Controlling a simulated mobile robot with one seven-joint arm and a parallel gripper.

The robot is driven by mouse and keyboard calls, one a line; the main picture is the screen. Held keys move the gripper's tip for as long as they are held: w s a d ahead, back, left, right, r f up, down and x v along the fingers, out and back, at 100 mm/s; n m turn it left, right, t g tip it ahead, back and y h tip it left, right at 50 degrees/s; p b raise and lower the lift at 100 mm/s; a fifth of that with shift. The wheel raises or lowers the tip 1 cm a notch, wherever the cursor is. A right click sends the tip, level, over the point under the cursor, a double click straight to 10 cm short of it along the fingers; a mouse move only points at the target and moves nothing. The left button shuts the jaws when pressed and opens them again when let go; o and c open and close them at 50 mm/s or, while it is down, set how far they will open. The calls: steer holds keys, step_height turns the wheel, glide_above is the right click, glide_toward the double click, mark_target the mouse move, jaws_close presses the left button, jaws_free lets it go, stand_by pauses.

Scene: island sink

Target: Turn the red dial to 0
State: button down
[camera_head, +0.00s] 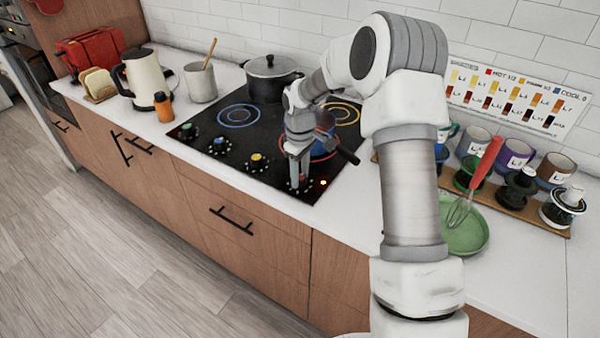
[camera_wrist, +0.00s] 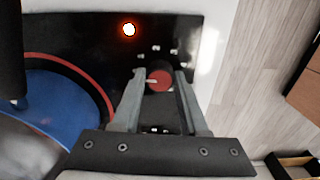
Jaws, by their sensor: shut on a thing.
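The red dial (camera_wrist: 163,79) is on the front edge of the black cooktop in the wrist view. It has a red face with a pale pointer mark toward the left of that picture. My gripper (camera_wrist: 160,76) has a finger on each side of the dial and is shut on it. In the head view my gripper (camera_head: 299,184) points down at the cooktop's right front corner, and the fingers mostly hide the dial. An orange-red indicator light (camera_wrist: 129,29) glows beside the dial; it also shows in the head view (camera_head: 323,182).
A pan sits on the red-ringed burner (camera_wrist: 97,83) close to my gripper, its dark handle (camera_head: 345,152) reaching right. A black pot (camera_head: 271,78) stands behind. Green, blue and yellow dials (camera_head: 257,160) line the cooktop's front. A green plate with a whisk (camera_head: 462,210) lies right.

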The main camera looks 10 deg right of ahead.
mark_target(300, 176)
steer(key=shift+n, duration=0.4)
steer(key=shift+c, duration=2.2)
jaws_free()
steer(key=shift+r, duration=0.1)
step_height(300, 176, up, 17)
steer(key=shift+r+p, duration=0.15)
steer(key=shift+p, duration=0.25)
